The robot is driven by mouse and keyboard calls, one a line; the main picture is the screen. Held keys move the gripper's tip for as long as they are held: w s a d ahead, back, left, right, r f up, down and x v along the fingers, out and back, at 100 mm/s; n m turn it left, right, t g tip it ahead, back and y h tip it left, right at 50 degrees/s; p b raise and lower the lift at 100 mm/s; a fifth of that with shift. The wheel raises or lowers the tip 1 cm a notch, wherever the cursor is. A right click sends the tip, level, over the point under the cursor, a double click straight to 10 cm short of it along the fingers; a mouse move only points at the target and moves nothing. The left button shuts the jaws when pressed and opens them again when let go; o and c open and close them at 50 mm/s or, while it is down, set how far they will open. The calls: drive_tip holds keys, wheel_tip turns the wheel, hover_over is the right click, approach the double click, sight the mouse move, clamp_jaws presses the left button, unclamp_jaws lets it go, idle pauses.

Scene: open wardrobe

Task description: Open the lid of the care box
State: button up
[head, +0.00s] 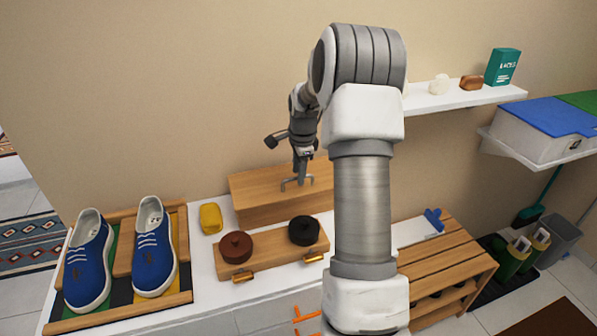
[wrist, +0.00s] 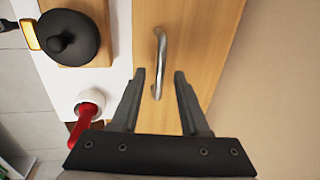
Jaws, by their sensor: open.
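The care box appears to be the light wooden box (head: 253,187) against the wall, and it is closed. Its wooden lid (wrist: 198,38) fills the middle of the wrist view and carries a curved metal handle (wrist: 161,48). My gripper (head: 297,184) is over the right part of the lid. In the wrist view my gripper (wrist: 160,74) is open, with one finger on each side of the handle's lower end. I cannot tell whether the fingers touch it. My arm hides the box's right end in the head view.
A wooden tray with a brown tin (head: 236,246) and a black tin (head: 304,230) stands in front of the box. A yellow block (head: 210,218) lies to its left, beside blue shoes (head: 153,250). A red-handled item (wrist: 84,122) stands near the lid. The wall is close behind.

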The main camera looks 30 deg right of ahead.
drive_tip(key=shift+f, duration=0.1)
clamp_jaws()
idle(1.4)
